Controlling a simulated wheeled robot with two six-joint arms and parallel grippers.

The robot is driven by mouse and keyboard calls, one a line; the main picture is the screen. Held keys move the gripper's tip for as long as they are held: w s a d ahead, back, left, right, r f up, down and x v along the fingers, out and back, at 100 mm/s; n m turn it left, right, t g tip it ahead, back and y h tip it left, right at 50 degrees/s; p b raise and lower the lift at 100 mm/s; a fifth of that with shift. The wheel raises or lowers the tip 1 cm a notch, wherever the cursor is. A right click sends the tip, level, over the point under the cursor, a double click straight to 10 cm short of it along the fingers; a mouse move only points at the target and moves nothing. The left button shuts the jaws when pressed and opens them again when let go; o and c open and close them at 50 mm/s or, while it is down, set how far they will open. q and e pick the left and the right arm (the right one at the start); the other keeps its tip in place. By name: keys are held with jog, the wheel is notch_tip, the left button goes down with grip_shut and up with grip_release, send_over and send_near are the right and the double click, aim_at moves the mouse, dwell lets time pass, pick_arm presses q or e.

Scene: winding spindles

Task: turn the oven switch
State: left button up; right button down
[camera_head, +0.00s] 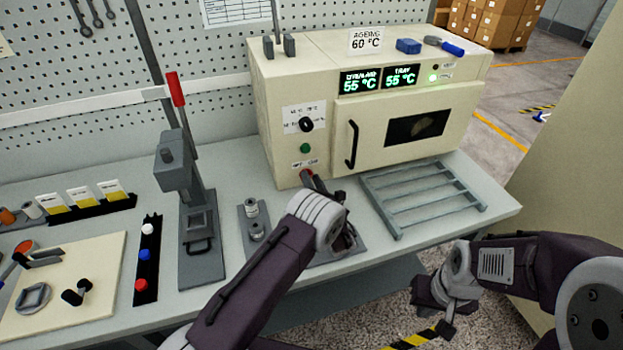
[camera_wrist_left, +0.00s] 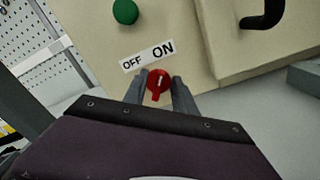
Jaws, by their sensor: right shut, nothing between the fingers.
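The oven (camera_head: 285,110) is a cream box at the back of the bench. Its switch (camera_wrist_left: 158,85) is a small red knob under an OFF/ON label (camera_wrist_left: 148,56). A white mark on the knob points up, between the two words. In the head view the red switch (camera_head: 307,174) is partly covered by my left gripper (camera_head: 316,184). In the left wrist view the fingers of that gripper (camera_wrist_left: 159,92) are apart, one on each side of the knob; contact is unclear. My right gripper (camera_head: 434,308) is shut and empty, low in front of the bench.
A green button (camera_wrist_left: 125,11) and a black knob (camera_head: 306,125) sit above the switch. The oven door has a black handle (camera_head: 352,145). A grey rack (camera_head: 398,208) lies right of my left gripper. A press (camera_head: 182,172) with a red-handled lever stands to the left.

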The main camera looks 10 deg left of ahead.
pick_arm(q)
jog(key=shift+w, duration=0.1)
jog(key=shift+c, duration=0.3)
grip_shut()
jog(key=n+b, duration=0.3)
jog(key=shift+a+f+n, duration=0.1)
jog(key=shift+a+n, duration=0.15)
jog(key=shift+n, duration=0.15)
jog(key=n+b, duration=0.2)
jog(key=b, duration=0.1)
jog(key=n+b, duration=0.3)
jog(key=b, duration=0.1)
jog(key=n+b, duration=0.3)
jog(key=shift+s+a+f+b, duration=0.1)
jog(key=shift+s+a+b, duration=0.25)
jog(key=shift+a+b, duration=0.05)
jog(key=shift+n+b, duration=1.2)
jog(key=shift+b, duration=0.05)
jog(key=shift+r, duration=0.2)
